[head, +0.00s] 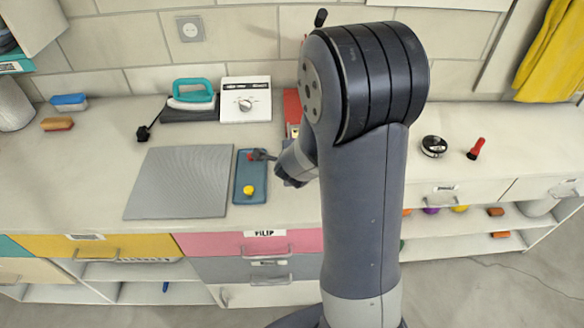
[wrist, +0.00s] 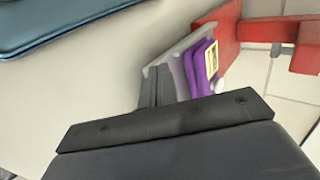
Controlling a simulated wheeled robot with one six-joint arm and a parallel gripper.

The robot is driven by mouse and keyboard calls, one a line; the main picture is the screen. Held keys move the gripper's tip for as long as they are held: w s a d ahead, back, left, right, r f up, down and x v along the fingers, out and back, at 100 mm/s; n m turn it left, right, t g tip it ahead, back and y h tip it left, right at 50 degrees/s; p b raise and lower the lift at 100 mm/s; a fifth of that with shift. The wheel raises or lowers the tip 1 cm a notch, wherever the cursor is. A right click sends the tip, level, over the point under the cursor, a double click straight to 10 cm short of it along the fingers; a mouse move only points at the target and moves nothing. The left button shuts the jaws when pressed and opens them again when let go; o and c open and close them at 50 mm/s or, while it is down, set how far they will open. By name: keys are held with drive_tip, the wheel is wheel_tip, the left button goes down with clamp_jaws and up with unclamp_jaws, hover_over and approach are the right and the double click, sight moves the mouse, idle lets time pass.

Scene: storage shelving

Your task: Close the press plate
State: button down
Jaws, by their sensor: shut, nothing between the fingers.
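A red press-like frame (head: 291,105) stands at the back of the counter, mostly hidden behind my arm in the head view. In the wrist view its red frame (wrist: 228,30) is at the upper right. A light grey plate (wrist: 180,50) stands tilted beside a purple item with a pale label (wrist: 203,68); I take this plate to be the press plate. My gripper (wrist: 155,75) is shut and empty, its fingers close in front of the grey plate. Whether they touch it I cannot tell. In the head view my gripper is largely hidden by my arm.
A blue tray (head: 241,188) holds a yellow knob-like piece (head: 248,190) and a red-and-dark piece (head: 259,155). A grey ribbed mat (head: 180,182) lies left of it. A teal iron (head: 192,95) and white dial box (head: 246,100) stand behind.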

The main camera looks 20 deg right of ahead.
drive_tip(key=shift+w+d, duration=0.15)
drive_tip(key=shift+w, duration=0.5)
